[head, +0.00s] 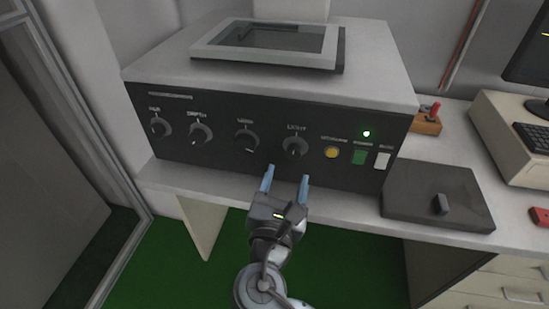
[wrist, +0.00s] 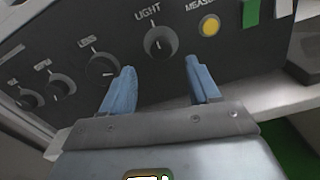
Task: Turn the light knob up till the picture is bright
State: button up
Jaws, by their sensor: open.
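The light knob (head: 295,147) is a dark round dial under the label LIGHT on the black front panel (head: 225,165) of a grey machine. A white pointer mark shows on its lower part. My gripper (head: 286,175) is open and empty, just in front of and below the knob, with its blue fingers pointing at the panel. In the wrist view, the light knob (wrist: 160,41) shows beyond and between the open fingertips (wrist: 160,70), with no finger touching it. The machine's screen (head: 268,36) on top looks dark grey.
Several other knobs, including one just left (head: 246,142), share the panel. Right of the light knob are a yellow button (head: 331,152), a green switch (head: 359,157) and a white switch (head: 382,161). A dark box (head: 435,192) with a small lever stands on the desk at right.

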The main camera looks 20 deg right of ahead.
aim_at(294, 155)
jog(key=x, duration=0.7)
jog(key=shift+d, duration=0.1)
jog(key=shift+s, duration=0.1)
jog(key=c, duration=1)
